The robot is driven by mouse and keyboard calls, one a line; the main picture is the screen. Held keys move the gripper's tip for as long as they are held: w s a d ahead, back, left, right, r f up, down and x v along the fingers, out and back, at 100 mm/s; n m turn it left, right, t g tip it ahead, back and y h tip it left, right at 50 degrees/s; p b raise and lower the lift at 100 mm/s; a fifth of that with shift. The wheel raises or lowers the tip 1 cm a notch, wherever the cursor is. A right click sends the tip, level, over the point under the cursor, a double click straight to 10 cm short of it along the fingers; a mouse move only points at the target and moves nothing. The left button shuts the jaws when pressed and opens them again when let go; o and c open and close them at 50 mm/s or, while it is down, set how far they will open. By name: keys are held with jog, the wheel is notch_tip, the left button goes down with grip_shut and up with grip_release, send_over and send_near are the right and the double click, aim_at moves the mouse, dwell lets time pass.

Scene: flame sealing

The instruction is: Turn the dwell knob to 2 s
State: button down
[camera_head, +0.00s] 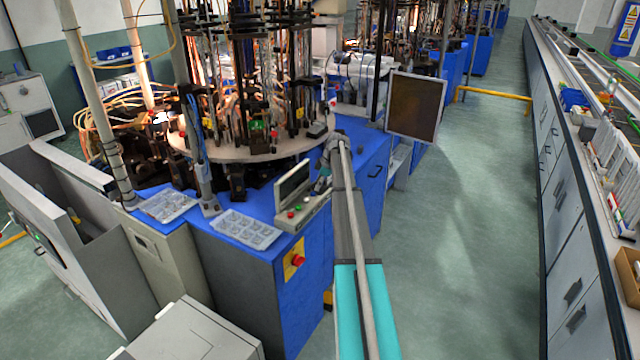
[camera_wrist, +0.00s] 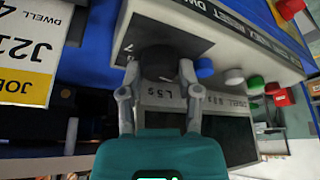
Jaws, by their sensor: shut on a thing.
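The dwell knob (camera_wrist: 158,62) is a dark round knob on the front of a light grey control box (camera_wrist: 225,35), at the centre of the wrist view. My gripper (camera_wrist: 158,74) is shut on it, with one finger at each side. The knob's pointer cannot be made out. A small screen (camera_wrist: 228,140) below the knob in the wrist view carries the word DWELL and a value too blurred to read surely. In the head view my gripper (camera_head: 322,183) is at the right end of the control box (camera_head: 300,212), and the knob is hidden.
Blue, white, green and red buttons (camera_wrist: 255,82) sit close beside the knob. A yellow and white job card (camera_wrist: 25,60) shows at the left of the wrist view. Trays (camera_head: 245,230) lie on the blue bench, and a monitor (camera_head: 415,107) stands to the right.

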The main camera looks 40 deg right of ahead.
jog(key=shift+w+d+n+g, duration=0.1)
jog(key=shift+d+n+g, duration=0.15)
jog(key=shift+n, duration=0.5)
jog(key=shift+w+d+n+g, duration=0.15)
jog(key=shift+n+g, duration=0.1)
jog(key=shift+n, duration=0.5)
jog(key=shift+c, duration=1.5)
grip_release()
jog(key=shift+s+a, duration=0.1)
jog(key=shift+s+a, duration=0.1)
jog(key=shift+s, duration=0.1)
